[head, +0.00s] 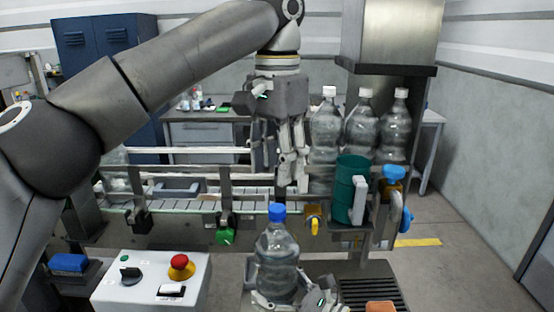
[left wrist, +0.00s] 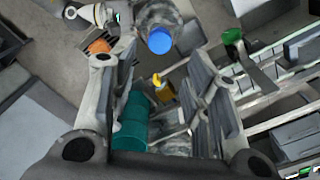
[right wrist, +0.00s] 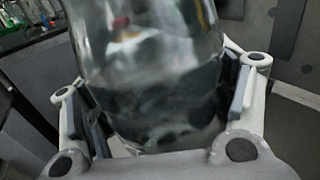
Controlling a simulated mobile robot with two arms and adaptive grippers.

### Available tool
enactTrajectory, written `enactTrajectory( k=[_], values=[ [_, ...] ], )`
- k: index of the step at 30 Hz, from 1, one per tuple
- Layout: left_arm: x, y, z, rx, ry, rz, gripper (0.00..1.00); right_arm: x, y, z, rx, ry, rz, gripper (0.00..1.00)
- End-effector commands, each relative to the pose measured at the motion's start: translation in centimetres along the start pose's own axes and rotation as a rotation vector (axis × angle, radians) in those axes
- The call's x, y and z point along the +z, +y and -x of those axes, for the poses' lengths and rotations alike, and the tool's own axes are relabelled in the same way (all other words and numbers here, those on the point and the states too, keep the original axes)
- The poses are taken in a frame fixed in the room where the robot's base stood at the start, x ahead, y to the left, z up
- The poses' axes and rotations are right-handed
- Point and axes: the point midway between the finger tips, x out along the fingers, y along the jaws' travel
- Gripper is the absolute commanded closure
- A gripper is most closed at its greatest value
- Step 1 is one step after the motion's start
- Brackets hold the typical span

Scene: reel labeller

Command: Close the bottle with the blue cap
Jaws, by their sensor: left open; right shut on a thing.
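A clear bottle (head: 277,262) stands upright at the lower middle of the head view. The blue cap (head: 277,212) sits on top of its neck; whether it is tightened I cannot tell. My right gripper (head: 293,300) is shut on the bottle's lower body, and the bottle (right wrist: 150,70) fills the middle of the right wrist view between the fingers. My left gripper (head: 279,185) is open and empty, pointing down above and behind the cap. In the left wrist view the blue cap (left wrist: 159,41) shows beyond the fingertips, apart from them.
Several white-capped bottles (head: 361,130) stand behind on the right. A green cylinder (head: 352,190) stands beside the conveyor (head: 180,205). A control box (head: 150,282) with a red button (head: 181,267) is at the lower left. A black grate (head: 370,292) lies right of the bottle.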

Motion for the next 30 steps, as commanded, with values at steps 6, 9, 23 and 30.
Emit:
enactTrajectory(
  k=[6,9,23,30],
  values=[
    [0.0,0.0,0.0,0.000,0.000,0.008,0.56,0.0,-0.1,0.0,-0.001,0.000,0.001,0.89],
    [0.0,0.0,0.0,0.000,0.000,0.007,0.56,0.0,-0.1,0.0,-0.001,0.000,0.001,0.89],
    [0.1,-0.1,-5.2,0.000,-0.002,0.004,0.56,0.0,0.0,0.0,-0.001,0.000,0.001,0.89],
    [0.0,0.0,-7.6,0.000,0.000,0.005,0.56,0.0,0.0,0.0,-0.001,0.000,0.001,0.89]
  ],
)
